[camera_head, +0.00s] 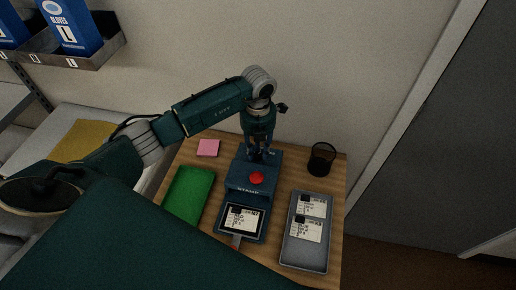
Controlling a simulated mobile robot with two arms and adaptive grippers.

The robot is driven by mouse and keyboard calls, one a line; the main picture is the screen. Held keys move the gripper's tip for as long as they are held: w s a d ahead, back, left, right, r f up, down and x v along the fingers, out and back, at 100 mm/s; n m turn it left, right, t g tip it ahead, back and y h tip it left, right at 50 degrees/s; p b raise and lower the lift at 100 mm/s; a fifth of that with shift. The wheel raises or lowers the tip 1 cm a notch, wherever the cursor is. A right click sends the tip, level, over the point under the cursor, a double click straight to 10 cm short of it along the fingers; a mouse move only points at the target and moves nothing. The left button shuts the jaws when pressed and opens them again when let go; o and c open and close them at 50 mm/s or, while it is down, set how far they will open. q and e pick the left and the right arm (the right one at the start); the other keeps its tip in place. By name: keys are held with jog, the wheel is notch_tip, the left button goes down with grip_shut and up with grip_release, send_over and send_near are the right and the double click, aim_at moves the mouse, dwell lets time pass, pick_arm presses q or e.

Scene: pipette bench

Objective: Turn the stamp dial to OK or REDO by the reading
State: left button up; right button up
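The blue stamp machine (235,177) stands in the middle of the wooden table, with a red button (257,178) on top and a "STAMP" label on its front. A white printed card with dark patches (242,219) lies in the machine's front bed; its reading is too small to make out. The dial cannot be made out. My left gripper (259,153) points down at the machine's back top, behind the red button. Its fingers are small and dark, so I cannot tell if they are open or touch anything. My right gripper is not in view.
A green tray (190,194) lies left of the machine. A grey tray (305,257) with two printed cards (306,229) lies right. A black mesh cup (322,159) stands at the back right, and pink notes (208,148) lie at the back left. The wall is close behind.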

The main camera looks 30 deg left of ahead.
pick_arm(q)
jog(key=shift+f, duration=0.55)
jog(key=shift+c, duration=0.2)
grip_shut()
